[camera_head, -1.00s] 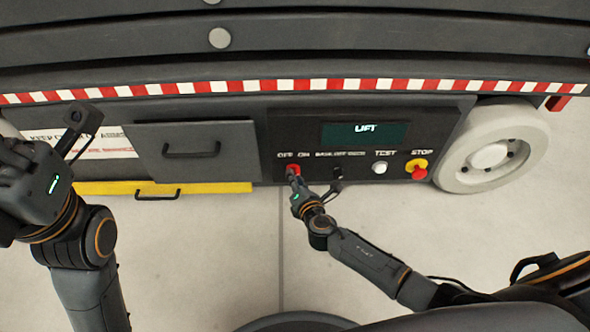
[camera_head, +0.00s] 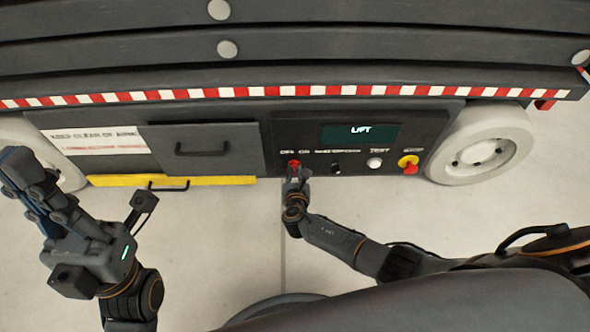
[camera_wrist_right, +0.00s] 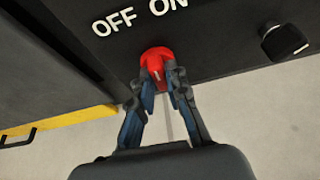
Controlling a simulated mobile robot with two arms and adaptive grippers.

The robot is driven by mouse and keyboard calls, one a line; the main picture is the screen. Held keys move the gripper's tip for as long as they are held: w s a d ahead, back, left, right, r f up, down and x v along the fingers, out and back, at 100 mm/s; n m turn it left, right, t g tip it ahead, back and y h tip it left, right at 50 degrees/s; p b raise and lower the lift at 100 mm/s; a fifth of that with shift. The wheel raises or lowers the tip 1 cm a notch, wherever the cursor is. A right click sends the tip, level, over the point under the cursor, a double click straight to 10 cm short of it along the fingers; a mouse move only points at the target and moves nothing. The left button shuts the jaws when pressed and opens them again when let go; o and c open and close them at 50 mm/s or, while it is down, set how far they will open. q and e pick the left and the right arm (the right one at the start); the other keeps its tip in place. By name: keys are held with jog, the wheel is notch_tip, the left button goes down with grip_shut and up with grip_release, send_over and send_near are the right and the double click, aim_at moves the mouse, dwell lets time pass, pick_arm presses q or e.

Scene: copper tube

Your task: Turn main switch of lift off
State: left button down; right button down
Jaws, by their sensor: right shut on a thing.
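The red main switch (camera_head: 293,164) sits under the OFF and ON labels on the lift's dark control panel (camera_head: 430,128). In the right wrist view the red switch knob (camera_wrist_right: 157,58) lies between the fingertips of my right gripper (camera_wrist_right: 160,80), which is shut on it. A pale mark shows on the knob, partly hidden by the fingers. In the head view my right gripper (camera_head: 295,177) reaches up to the switch from below. My left gripper (camera_head: 38,185) is raised at the left, away from the panel, and its finger opening is hard to judge.
Right of the switch are a black knob (camera_head: 336,168), a white TEST button (camera_head: 375,162) and a red STOP button on yellow (camera_head: 409,164). A grey drawer (camera_head: 207,150) and a yellow bar (camera_head: 225,181) lie left. A wheel (camera_head: 487,142) stands right.

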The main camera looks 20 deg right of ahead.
dwell(0.3)
jog(key=c, duration=1.3)
grip_release()
jog(key=shift+s, duration=0.15)
jog(key=v, duration=1.1)
jog(key=shift+s+a+r, duration=0.1)
jog(key=shift+s+a, duration=0.1)
jog(key=shift+s, duration=0.15)
